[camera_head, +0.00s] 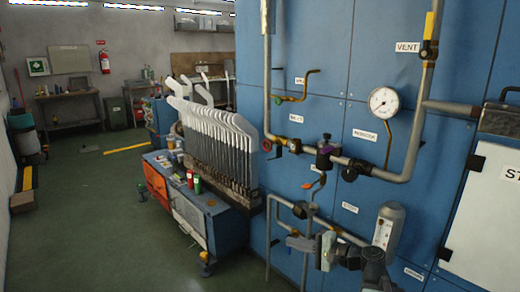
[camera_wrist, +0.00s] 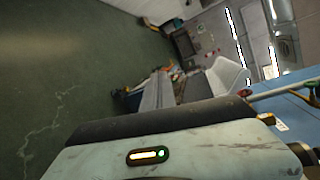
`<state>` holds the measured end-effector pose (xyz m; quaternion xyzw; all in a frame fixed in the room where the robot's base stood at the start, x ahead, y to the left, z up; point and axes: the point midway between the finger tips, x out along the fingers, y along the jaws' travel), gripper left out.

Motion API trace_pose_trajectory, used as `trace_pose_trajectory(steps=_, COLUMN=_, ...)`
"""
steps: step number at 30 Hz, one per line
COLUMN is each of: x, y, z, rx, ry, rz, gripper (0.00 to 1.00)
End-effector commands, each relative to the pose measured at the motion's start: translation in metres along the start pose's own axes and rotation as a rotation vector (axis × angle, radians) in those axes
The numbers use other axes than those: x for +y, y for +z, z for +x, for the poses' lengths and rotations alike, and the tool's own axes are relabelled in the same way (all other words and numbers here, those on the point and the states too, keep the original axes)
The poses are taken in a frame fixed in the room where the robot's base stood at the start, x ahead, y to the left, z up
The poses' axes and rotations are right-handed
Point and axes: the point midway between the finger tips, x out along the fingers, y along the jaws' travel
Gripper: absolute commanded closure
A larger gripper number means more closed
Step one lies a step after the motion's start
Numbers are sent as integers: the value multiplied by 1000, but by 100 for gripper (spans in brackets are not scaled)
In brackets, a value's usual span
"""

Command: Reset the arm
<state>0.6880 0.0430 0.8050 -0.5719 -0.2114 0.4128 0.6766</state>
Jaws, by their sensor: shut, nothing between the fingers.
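My gripper (camera_head: 296,243) shows in the head view at the lower middle right, in front of the blue panel and its pipes. Its dark fingers point left and are shut, with nothing held. My pale wrist housing, with a lit yellow and green indicator, fills the bottom of the wrist view; the fingertips cannot be made out there. The wrist picture is tilted, with the floor at left and the ceiling lights at upper right.
Blue panels (camera_head: 330,110) carry pipes, valves and a round gauge (camera_head: 383,102) near my arm. A row of pale sock boards (camera_head: 215,135) stands behind a blue cart (camera_head: 225,228) at centre left. Green floor (camera_head: 95,220) is open at left. A workbench (camera_head: 70,105) stands at the back.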

Motion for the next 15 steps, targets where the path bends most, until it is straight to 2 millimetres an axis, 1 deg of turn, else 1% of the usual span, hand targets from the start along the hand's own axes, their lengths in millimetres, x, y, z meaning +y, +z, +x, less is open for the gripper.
trace_pose_trajectory(steps=1, x=26, y=23, z=28, rx=-48, ry=118, rz=-64, gripper=100)
trace_pose_trajectory(steps=2, x=45, y=36, z=42, rx=-73, ry=201, rz=-113, gripper=100)
trace_pose_trajectory(steps=3, x=72, y=51, z=56, rx=-108, ry=318, rz=-183, gripper=100)
trace_pose_trajectory(steps=5, x=111, y=67, z=66, rx=-153, ry=498, rz=-295, gripper=100)
trace_pose_trajectory(steps=6, x=132, y=71, z=66, rx=-174, ry=603, rz=-361, gripper=100)
trace_pose_trajectory(steps=8, x=159, y=71, z=58, rx=-195, ry=746, rz=-448, gripper=100)
trace_pose_trajectory(steps=9, x=172, y=67, z=50, rx=-201, ry=832, rz=-496, gripper=100)
trace_pose_trajectory(steps=11, x=188, y=57, z=32, rx=-204, ry=953, rz=-556, gripper=100)
trace_pose_trajectory(steps=12, x=196, y=49, z=18, rx=-203, ry=1029, rz=-588, gripper=100)
trace_pose_trajectory(steps=14, x=206, y=36, z=-5, rx=-201, ry=1139, rz=-630, gripper=100)
trace_pose_trajectory(steps=15, x=211, y=28, z=-19, rx=-201, ry=1210, rz=-656, gripper=100)
